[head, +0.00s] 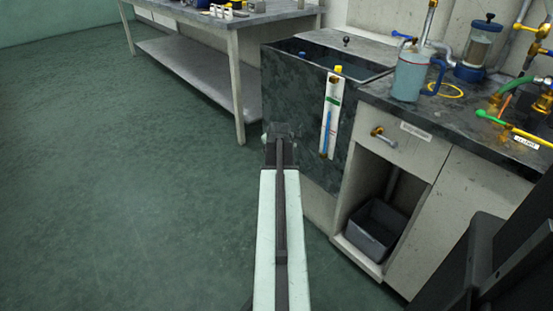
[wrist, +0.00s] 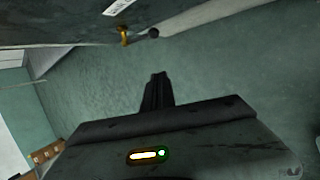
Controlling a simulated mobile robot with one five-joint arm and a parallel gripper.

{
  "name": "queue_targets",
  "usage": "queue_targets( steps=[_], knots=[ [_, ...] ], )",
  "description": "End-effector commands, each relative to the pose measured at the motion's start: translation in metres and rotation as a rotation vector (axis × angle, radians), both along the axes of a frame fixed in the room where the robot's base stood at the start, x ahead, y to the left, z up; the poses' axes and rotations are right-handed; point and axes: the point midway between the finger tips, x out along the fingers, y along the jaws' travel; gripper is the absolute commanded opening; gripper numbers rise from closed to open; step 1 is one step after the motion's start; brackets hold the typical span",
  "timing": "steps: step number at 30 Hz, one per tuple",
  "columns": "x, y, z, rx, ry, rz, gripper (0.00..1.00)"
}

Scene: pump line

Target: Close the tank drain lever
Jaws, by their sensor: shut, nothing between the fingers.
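The dark stone-look tank (head: 305,110) stands beyond my arm, with a white level gauge (head: 329,118) on its front. A brass fitting with a short handle (head: 380,133) sits on the pale cabinet front right of the tank; I cannot tell if it is the drain lever. A pale grey knob (head: 265,138) shows just left of my gripper (head: 279,133), partly hidden by it. In the wrist view a brass piece (wrist: 123,36) and a dark ball (wrist: 154,33) stick out from a dark surface, apart from my gripper (wrist: 158,77). My gripper is shut and empty.
A workbench with a lower shelf (head: 200,75) stands behind to the left. On the counter are a blue-handled jug (head: 408,75) and colored pipes (head: 510,125). A grey bin (head: 377,228) sits in the open cabinet. The floor at left is clear.

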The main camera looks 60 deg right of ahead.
Motion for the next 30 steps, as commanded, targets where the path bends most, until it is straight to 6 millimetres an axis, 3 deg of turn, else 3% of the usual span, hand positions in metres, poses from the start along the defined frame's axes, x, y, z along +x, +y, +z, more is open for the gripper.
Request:
queue_targets(
  steps=[5, 17, 18, 19, 21, 30],
  knots=[
    [0.007, -0.007, -0.018, 0.002, 0.0, -0.001, 0.0],
    [0.039, -0.041, -0.09, 0.002, 0.0, -0.001, 0.0],
    [0.04, -0.045, -0.091, 0.002, 0.001, -0.002, 0.0],
    [0.033, -0.05, -0.074, 0.002, 0.0, -0.004, 0.0],
    [0.025, -0.058, -0.065, 0.003, 0.0, -0.005, 0.0],
    [0.016, -0.068, -0.062, 0.002, 0.001, -0.002, 0.0]
  ],
)
